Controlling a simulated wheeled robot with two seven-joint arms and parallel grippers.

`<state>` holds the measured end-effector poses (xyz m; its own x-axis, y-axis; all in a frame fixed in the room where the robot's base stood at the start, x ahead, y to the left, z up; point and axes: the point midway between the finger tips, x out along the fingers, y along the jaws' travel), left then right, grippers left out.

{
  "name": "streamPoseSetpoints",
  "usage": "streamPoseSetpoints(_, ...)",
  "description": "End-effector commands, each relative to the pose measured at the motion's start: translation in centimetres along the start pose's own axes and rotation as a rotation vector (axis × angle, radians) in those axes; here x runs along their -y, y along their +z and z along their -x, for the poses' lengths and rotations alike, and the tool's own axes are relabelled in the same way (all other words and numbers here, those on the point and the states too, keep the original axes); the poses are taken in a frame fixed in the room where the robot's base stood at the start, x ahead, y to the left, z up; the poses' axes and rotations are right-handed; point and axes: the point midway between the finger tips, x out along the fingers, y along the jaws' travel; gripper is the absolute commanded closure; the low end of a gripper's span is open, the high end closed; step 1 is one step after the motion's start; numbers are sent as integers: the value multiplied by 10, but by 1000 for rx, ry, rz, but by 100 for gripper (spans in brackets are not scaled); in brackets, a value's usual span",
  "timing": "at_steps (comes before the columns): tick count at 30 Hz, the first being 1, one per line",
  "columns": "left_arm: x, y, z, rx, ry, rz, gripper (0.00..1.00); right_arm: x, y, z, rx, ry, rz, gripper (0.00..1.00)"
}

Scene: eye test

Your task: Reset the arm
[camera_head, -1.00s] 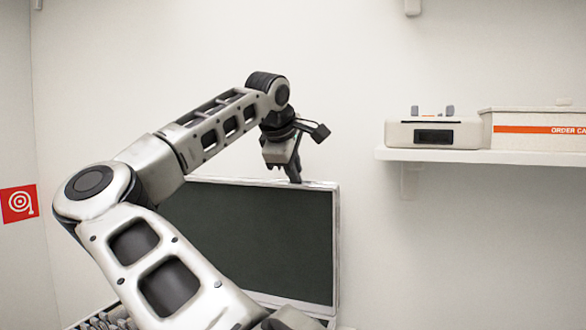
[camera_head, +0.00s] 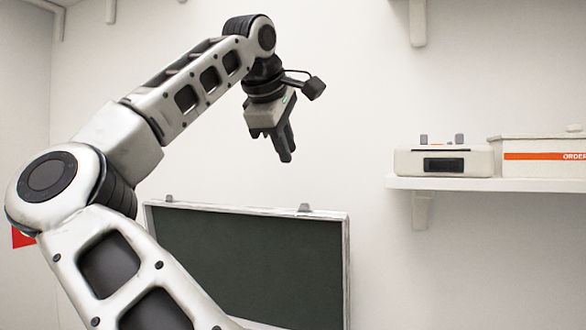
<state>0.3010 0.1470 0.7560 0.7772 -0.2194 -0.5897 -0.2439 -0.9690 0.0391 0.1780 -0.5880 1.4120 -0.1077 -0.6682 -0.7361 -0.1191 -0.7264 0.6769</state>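The case lid (camera_head: 255,262), dark inside with a pale frame, stands upright below the gripper. A wall shelf (camera_head: 450,184) on the right carries a pale device (camera_head: 412,160) and a white box (camera_head: 545,143) with an orange stripe. The wall space between gripper and shelf is free.

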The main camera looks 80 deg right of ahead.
Motion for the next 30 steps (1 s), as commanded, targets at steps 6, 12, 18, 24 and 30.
streamPoseSetpoints(6, 0, 1, 0, 4, 1, -1, 100, 0, 0, 17, 0, 1, 1, 84)
streamPoseSetpoints(12, 0, 4, 0, 10, 1, -2, 100, 0, 0, 18, 1, 1, 0, 84)
streamPoseSetpoints(18, 0, 6, -1, 13, 1, -3, 100, 0, 0, 18, 1, 1, 0, 84)
streamPoseSetpoints(24, 0, 6, 0, 14, 1, -3, 100, 0, 0, 17, 2, 1, 1, 84)
streamPoseSetpoints(30, 0, 6, 0, 13, 1, -3, 100, 0, -5, 19, 172, 112, 101, 84)
